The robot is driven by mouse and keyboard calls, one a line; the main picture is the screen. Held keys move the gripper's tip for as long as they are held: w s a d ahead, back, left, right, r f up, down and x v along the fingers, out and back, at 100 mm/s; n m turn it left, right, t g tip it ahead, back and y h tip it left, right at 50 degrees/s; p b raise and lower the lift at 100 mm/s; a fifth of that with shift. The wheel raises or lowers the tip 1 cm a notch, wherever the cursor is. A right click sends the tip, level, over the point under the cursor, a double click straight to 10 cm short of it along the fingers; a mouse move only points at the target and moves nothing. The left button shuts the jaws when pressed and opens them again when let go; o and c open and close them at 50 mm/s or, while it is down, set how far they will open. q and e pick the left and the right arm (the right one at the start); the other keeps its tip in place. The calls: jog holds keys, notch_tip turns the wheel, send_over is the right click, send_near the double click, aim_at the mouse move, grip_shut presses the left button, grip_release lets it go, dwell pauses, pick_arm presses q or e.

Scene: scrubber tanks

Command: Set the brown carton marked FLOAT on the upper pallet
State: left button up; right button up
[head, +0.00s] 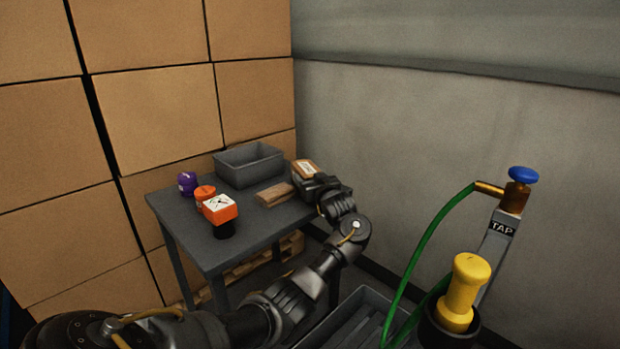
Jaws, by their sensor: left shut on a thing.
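A small brown carton (305,168) with a pale label shows at the back right of the grey table. The label is too small to read. My left gripper (311,180) is shut on it, and the fingers are mostly hidden by the hand. I cannot tell whether the carton touches the tabletop. A flat brown wooden piece (275,194), perhaps a small pallet, lies on the table just left of the carton. A slatted wooden pallet (283,252) shows low under the table. My right gripper is not in view.
The grey table (171,206) also bears a grey bin (250,172), a purple item (187,183) and orange-topped items (220,208). Stacked cartons (150,110) wall the left. A yellow-handled tool (465,285), green hose (420,250) and tap (517,197) stand at right.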

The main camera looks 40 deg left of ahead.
pick_arm(q)
jog(key=o, duration=0.8)
jog(key=shift+f, duration=0.1)
jog(key=o, duration=0.3)
jog(key=shift+o, duration=0.2)
